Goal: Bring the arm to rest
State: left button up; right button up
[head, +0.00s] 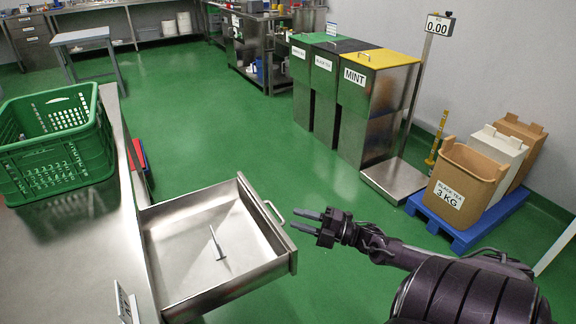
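My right gripper (307,222) is in the head view, reaching in from the lower right. Its two fingers point left and stand apart, with nothing between them. It is just right of the handle (274,212) of an open metal drawer (184,207); a small gap shows between the fingertips and the drawer front. A thin grey tool-like item (217,243) is inside the drawer. My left gripper is not in view.
A green crate (60,150) stands on the steel counter (85,215) at left. Bins with green, black and yellow lids, one labelled MINT (375,95), stand behind. A scale (395,180) and a blue pallet (470,232) with boxes are at right. Green floor between is clear.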

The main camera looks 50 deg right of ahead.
jog(key=shift+v, duration=1)
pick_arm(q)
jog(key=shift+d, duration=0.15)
